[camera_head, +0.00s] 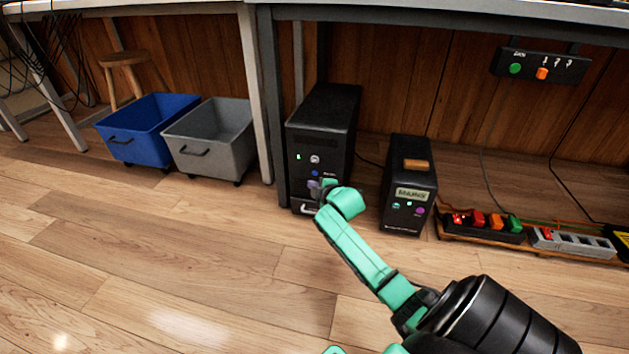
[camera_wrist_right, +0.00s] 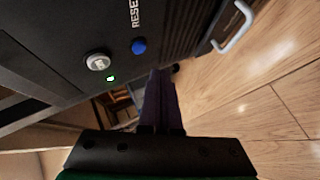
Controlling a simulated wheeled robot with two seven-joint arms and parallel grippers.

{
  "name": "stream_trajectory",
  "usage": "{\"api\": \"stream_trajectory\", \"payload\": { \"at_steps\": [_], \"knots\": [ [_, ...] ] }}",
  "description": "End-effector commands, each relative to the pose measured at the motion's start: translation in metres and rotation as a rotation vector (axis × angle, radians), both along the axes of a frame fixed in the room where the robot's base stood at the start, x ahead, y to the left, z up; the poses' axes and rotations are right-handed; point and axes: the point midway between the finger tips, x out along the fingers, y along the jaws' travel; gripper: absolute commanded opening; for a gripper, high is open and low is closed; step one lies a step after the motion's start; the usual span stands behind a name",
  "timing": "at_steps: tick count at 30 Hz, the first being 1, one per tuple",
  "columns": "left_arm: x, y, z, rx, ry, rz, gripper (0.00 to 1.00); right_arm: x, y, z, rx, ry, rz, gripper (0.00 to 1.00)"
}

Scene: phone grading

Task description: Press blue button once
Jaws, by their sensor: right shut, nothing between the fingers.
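The blue button (camera_head: 315,173) is a small round button on the front of a black computer tower (camera_head: 325,105) under the desk. In the right wrist view the blue button (camera_wrist_right: 139,46) shows whole beside lettering that begins "RESE". My right gripper (camera_head: 314,187) is shut and empty, close to the tower's front and just below the button in the head view. In the right wrist view its dark fingers (camera_wrist_right: 160,85) point past the button without covering it. I cannot tell whether the fingertips touch the tower.
A silver round button (camera_wrist_right: 97,61) and green light (camera_wrist_right: 110,78) are near the blue button. A smaller black box (camera_head: 405,200) and power strips (camera_head: 480,230) stand right. Blue (camera_head: 150,125) and grey (camera_head: 215,135) bins stand left. Open floor lies in front.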

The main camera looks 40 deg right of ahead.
Motion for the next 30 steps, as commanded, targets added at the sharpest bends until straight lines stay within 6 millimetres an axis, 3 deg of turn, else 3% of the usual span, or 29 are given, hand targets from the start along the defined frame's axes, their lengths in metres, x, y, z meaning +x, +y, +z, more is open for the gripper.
{"api": "stream_trajectory", "payload": {
  "at_steps": [6,30],
  "knots": [
    [0.0,0.0,-0.005,0.0,0.0,0.0,0.0,0.01,-0.015,0.001,-0.001,0.0,-0.002,0.0],
    [0.0,0.0,-0.005,0.001,0.001,0.0,0.0,0.01,-0.016,0.002,0.0,0.0,-0.002,0.0]
  ]
}}
